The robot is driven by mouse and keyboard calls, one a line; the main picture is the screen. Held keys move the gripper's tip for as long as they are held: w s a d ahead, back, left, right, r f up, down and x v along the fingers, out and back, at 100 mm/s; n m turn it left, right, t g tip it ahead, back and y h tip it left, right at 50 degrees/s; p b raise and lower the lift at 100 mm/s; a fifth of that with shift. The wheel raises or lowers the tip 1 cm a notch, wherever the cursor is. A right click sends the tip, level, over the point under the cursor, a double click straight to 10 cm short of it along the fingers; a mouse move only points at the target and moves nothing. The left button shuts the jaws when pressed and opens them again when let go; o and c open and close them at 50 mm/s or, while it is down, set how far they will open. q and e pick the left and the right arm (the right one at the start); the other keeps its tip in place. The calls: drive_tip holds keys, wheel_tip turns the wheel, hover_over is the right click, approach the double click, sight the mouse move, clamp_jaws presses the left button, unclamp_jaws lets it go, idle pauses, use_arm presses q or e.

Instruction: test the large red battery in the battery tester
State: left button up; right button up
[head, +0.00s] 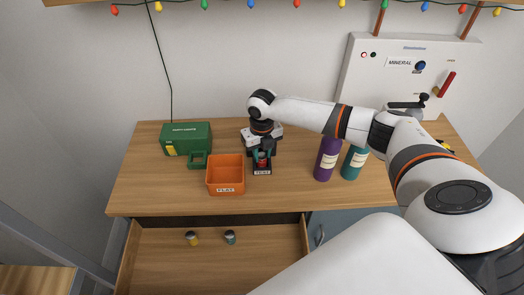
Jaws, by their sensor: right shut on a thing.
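My right gripper (263,149) points down over the counter and is shut on the red battery (263,163). Only a small part of the battery shows between the dark fingers. It is at a small dark holder labelled TEST (262,172), which looks like the battery tester. The gripper hides much of this holder, and I cannot tell whether the battery is seated in it or just above it. My left gripper is not in view.
An orange bin labelled FLAT (226,190) stands just left of the holder. A green box (186,138) is behind it. Purple (327,158) and teal (352,162) bottles stand to the right. Below, an open drawer (210,268) holds two small cylinders.

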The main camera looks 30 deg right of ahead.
drive_tip(key=o, duration=1.1)
drive_tip(key=shift+r, duration=0.1)
wheel_tip(320, 180, up, 12)
drive_tip(key=shift+f+b, duration=0.1)
drive_tip(key=shift+b, duration=1.15)
